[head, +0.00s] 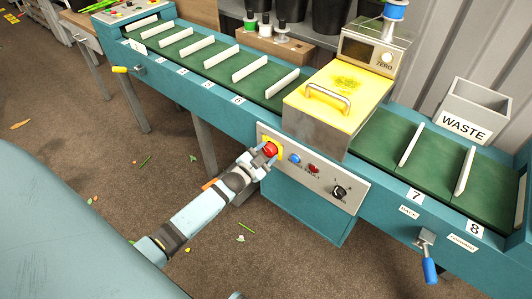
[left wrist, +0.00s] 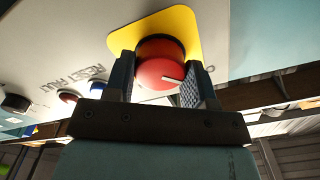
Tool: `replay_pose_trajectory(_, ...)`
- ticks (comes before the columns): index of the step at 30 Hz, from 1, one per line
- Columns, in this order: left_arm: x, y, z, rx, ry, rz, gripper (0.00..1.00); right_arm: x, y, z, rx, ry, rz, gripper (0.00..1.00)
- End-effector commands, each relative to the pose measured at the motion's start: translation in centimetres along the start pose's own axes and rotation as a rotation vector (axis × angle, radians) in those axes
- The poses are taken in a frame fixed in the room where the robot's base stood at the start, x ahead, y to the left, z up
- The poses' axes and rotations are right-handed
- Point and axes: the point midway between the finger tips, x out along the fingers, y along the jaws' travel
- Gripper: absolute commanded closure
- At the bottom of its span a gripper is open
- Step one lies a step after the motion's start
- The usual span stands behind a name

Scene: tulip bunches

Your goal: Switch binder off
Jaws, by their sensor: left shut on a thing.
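The binder's control panel (head: 325,187) is a pale plate on the front of the teal conveyor machine. At its left end, a round red knob (head: 271,149) sits on a yellow square. My left gripper (head: 266,157) is at this knob. In the left wrist view, my left gripper (left wrist: 162,82) has one finger on each side of the red knob (left wrist: 158,68) and is shut on it. A short white mark shows on the knob's face. Some of the panel lettering is too small or upside down to read. My right gripper is in neither view.
To the right on the panel are a blue button (head: 295,159), a red button (head: 314,168) and a black dial (head: 339,192). A yellow hinged cover (head: 335,88) sits above. A blue-handled crank (head: 429,265) sticks out at right. A WASTE bin (head: 468,112) stands behind the belt.

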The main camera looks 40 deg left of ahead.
Motion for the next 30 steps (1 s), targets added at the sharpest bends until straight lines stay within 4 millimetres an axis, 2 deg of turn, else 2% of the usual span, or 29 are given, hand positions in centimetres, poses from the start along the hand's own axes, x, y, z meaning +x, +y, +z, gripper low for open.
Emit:
replay_pose_trajectory(1, 0.0, 0.0, 0.0, -0.002, 0.0, 0.0, 0.48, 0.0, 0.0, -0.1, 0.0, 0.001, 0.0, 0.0)
replay_pose_trajectory(4, 0.0, 0.0, 0.0, -0.002, 0.0, 0.0, 0.25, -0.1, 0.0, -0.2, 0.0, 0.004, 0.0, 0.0)
replay_pose_trajectory(12, -0.1, 0.0, 0.0, 0.0, 0.0, 0.0, 0.24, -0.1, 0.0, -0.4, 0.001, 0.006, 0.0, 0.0)
replay_pose_trajectory(16, -0.9, 0.0, 0.1, 0.0, -0.002, 0.001, 0.24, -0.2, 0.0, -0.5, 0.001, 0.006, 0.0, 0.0)
replay_pose_trajectory(20, -3.1, 0.0, 0.0, 0.0, -0.003, 0.002, 0.24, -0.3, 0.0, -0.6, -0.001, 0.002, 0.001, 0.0)
replay_pose_trajectory(30, -10.8, 0.0, 0.0, 0.0, -0.003, 0.001, 0.24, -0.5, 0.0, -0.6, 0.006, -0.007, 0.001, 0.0)
